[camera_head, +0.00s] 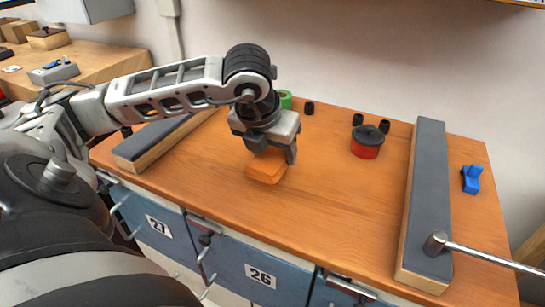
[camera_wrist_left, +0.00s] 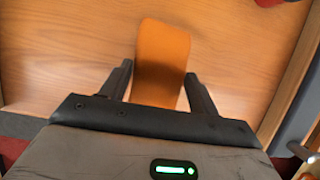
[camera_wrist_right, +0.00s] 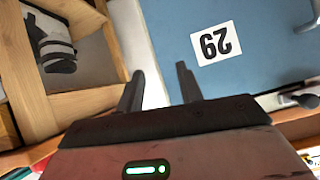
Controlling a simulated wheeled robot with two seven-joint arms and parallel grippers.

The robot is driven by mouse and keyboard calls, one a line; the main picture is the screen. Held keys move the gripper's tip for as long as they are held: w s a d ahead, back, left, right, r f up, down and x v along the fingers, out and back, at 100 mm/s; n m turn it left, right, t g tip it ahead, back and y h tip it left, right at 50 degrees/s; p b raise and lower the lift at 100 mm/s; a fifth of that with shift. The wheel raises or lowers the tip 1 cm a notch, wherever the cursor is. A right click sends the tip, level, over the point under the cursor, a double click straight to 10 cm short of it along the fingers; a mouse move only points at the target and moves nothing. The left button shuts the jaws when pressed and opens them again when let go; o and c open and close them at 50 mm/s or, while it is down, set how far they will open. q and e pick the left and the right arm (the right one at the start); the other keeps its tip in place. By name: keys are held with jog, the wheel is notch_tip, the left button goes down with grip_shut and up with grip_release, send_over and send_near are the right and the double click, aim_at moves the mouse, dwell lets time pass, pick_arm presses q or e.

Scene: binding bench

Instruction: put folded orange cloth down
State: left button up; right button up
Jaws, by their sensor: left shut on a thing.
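The folded orange cloth (camera_head: 266,170) is under my left gripper (camera_head: 271,152), over the front middle of the wooden bench top. In the left wrist view the cloth (camera_wrist_left: 162,50) lies between the two fingers and reaches out past the tips. My left gripper (camera_wrist_left: 158,69) is shut on it. The cloth is at or very close to the wood; I cannot tell whether it touches. My right gripper (camera_wrist_right: 159,69) shows only in the right wrist view, with its fingers apart and nothing between them, before a blue drawer front (camera_wrist_right: 215,75).
Two long grey-topped boards flank the work area, left (camera_head: 165,138) and right (camera_head: 428,170). A red pot with a dark lid (camera_head: 367,148), small black cylinders and a green ring (camera_head: 286,99) stand behind. A blue piece (camera_head: 471,179) lies right. Bare wood surrounds the cloth.

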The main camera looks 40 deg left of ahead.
aim_at(272, 163)
pick_arm(q)
jog(key=shift+w+a+f, duration=0.1)
jog(key=shift+w+f, duration=0.05)
jog(key=shift+f, duration=0.1)
jog(key=shift+w+a+f+b, duration=0.15)
jog(key=shift+f+b, duration=0.45)
jog(key=shift+f, duration=0.45)
jog(key=shift+w+a+f+b, duration=0.1)
jog(key=shift+f+b, duration=0.45)
jog(key=shift+f, duration=0.5)
jog(key=o, duration=0.9)
jog(key=shift+r, duration=0.15)
